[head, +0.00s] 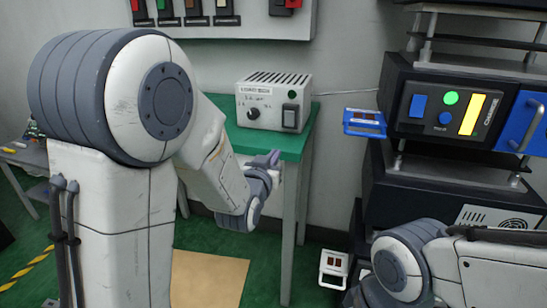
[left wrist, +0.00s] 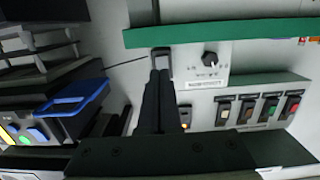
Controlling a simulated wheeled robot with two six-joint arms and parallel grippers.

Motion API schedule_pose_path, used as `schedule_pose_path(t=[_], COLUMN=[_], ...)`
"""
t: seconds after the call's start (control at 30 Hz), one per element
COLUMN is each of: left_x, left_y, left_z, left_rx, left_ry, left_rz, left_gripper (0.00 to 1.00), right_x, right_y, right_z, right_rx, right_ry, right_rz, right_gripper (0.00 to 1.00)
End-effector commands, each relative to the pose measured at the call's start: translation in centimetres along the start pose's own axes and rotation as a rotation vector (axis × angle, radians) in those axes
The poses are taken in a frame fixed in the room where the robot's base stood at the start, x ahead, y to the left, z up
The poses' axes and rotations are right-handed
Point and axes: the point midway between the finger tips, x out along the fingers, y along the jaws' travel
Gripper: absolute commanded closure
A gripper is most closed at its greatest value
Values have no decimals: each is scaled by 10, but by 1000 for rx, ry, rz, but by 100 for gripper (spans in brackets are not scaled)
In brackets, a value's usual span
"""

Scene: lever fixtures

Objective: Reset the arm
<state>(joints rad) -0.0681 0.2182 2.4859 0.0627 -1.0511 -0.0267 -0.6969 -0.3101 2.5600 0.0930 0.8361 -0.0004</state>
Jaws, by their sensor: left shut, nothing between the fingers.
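A light grey control box (head: 273,102) with a black knob and a dark rocker switch (head: 290,117) stands on the green-topped table (head: 308,135). My left gripper (head: 272,158) is shut and empty, in front of and below the box near the table's front edge. In the left wrist view its dark fingers (left wrist: 159,75) are together, and their tips are close to the rocker switch (left wrist: 161,58). The knob (left wrist: 210,60) shows beside them. I cannot tell whether the tips touch the switch. My right arm shows at lower right, but its gripper does not.
A dark equipment rack (head: 400,170) stands at right, with a panel of coloured buttons (head: 447,107) and a blue handled piece (head: 365,123) jutting from its left. A wall board (head: 225,22) with several coloured switches hangs above. Green floor lies below.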

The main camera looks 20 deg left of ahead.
Motion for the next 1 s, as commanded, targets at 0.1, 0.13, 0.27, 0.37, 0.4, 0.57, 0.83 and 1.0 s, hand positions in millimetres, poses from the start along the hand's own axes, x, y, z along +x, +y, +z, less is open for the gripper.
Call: schedule_pose_path(t=[0.1,0.13,0.27,0.37,0.4,0.57,0.83,1.0], left_x=[-2,-2,-2,-2,-3,-17,-115,-200], left_y=[0,0,0,2,5,41,125,143], left_z=[0,0,0,1,2,23,89,116], left_rx=[0,0,0,0,0,6,99,208], left_ry=[1,1,1,-4,-16,-174,-684,-982], left_rz=[0,0,0,3,10,89,313,422], left_gripper=[100,100,100,100,100,100,100,100], right_x=[0,0,0,0,0,0,0,0], right_y=[0,0,0,0,0,0,0,0], right_z=[0,0,0,0,0,0,0,0], right_rx=[0,0,0,0,0,0,0,0], right_ry=[0,0,0,0,0,0,0,0], right_rz=[0,0,0,0,0,0,0,0], right_gripper=[50,50,50,50,50,50,50,50])
